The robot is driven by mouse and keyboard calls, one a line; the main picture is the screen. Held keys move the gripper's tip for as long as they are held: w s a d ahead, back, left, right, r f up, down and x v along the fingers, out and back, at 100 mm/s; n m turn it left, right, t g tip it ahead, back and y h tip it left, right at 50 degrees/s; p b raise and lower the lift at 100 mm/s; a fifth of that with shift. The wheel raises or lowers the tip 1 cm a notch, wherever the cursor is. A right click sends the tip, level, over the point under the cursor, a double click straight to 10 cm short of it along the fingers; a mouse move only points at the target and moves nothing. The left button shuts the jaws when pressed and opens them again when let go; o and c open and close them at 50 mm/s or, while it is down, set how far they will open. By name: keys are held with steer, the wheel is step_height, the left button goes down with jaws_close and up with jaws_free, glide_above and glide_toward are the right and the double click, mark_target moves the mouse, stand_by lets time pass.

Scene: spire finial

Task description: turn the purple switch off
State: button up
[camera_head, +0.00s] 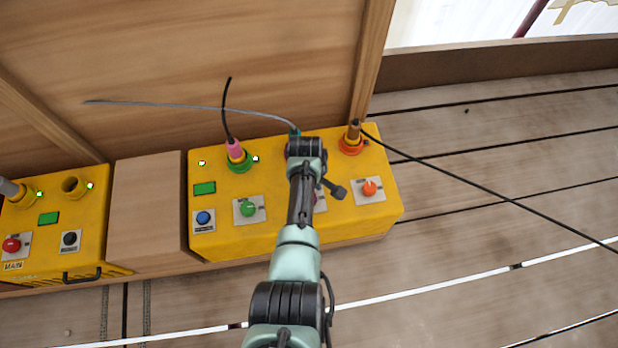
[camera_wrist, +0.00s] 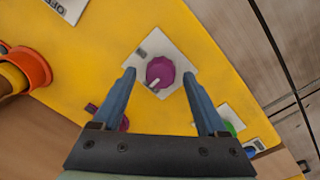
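The purple switch (camera_wrist: 160,73) is a round knob with a white pointer on a pale square plate, on the yellow box (camera_head: 270,212). In the wrist view its pointer aims down and to the left. My gripper (camera_wrist: 160,74) is open, one blue-grey finger on each side of the knob, with a gap on both sides and nothing held. In the head view my arm covers most of the purple switch, and only a sliver of it (camera_head: 320,202) shows; my fingers cannot be made out there.
The orange knob (camera_head: 369,188) is right of the purple switch, the green knob (camera_head: 248,209) and blue button (camera_head: 203,218) left. Cables rise from plugs at the box's back, one by the orange ring (camera_head: 351,146). A second yellow box (camera_head: 85,225) stands left. Floor in front is clear.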

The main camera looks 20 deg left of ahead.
step_height(320, 180, up, 13)
steer(key=p, duration=0.7)
steer(key=shift+s+p, duration=0.35)
steer(key=shift+p, duration=0.05)
steer(key=shift+a, duration=0.1)
